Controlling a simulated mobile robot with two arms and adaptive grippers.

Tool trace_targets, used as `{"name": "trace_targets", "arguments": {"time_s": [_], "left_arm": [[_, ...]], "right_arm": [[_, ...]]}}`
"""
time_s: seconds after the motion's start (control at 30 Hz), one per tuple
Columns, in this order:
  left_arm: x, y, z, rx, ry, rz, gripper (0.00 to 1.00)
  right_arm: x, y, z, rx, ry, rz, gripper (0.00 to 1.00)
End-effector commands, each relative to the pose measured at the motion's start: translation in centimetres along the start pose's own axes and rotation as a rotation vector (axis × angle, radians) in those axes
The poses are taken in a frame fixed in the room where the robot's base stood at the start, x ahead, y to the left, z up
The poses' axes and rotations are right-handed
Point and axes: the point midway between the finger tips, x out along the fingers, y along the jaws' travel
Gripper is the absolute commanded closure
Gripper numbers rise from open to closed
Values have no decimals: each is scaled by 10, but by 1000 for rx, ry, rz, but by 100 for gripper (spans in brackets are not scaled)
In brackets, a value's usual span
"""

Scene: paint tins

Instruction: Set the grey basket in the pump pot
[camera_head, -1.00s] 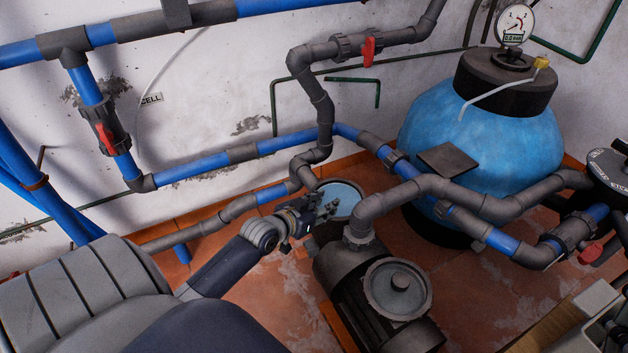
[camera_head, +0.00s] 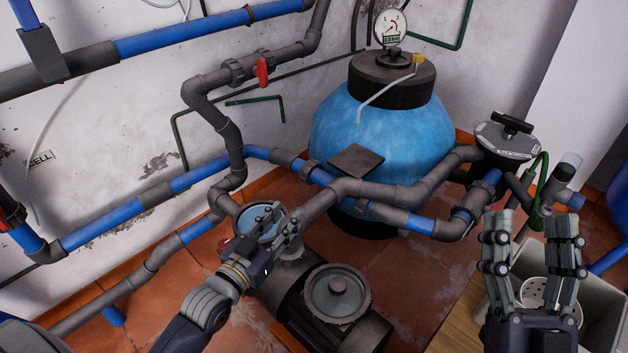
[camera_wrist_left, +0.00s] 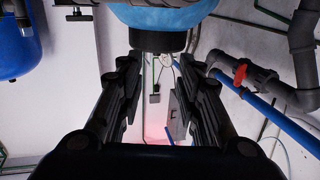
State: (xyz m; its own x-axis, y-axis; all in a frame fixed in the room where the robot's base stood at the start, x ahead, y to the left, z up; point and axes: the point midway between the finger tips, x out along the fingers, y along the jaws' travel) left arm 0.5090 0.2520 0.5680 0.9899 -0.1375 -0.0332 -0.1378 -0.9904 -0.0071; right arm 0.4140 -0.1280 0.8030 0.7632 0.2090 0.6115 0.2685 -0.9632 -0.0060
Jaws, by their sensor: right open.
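The grey basket (camera_head: 535,290) shows as a pale perforated piece inside a grey crate at the lower right. My right gripper (camera_head: 530,220) is open, fingers up, in front of the crate, partly hiding the basket.
Grey and blue pipes (camera_head: 385,190) run behind the pot to a blue tank (camera_head: 380,130). The grey crate (camera_head: 606,315) stands beside a wooden board (camera_head: 462,312). Floor tiles show between pump and board.

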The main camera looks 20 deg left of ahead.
Motion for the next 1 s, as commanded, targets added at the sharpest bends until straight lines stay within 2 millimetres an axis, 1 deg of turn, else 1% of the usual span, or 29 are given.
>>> {"name": "trace_targets", "arguments": {"time_s": [0.03,0.07,0.1,0.17,0.2,0.3,0.4,0.47,0.53,0.9,1.0], "left_arm": [[-4,30,-36,-7,104,31,67],[-8,46,-58,-9,168,47,67],[-15,65,-87,-15,252,66,67],[-29,89,-128,-24,371,89,67],[-39,102,-153,-31,443,100,67],[-63,122,-199,-45,583,117,67],[-79,131,-225,-54,664,123,67],[-84,133,-232,-55,687,125,67],[-86,134,-235,-56,696,126,67],[-85,134,-234,-55,689,126,67],[-79,133,-229,-51,643,124,67]], "right_arm": [[0,0,0,0,0,0,45],[0,0,0,0,0,0,45],[0,0,0,0,0,0,45],[0,0,0,0,0,0,45],[0,0,0,0,0,0,45],[0,0,0,0,1,0,45],[0,0,0,0,1,0,45],[0,0,0,0,1,0,45],[0,0,0,0,1,0,45],[0,0,0,1,-1,-1,45],[2,1,7,-1,-47,1,45]]}}
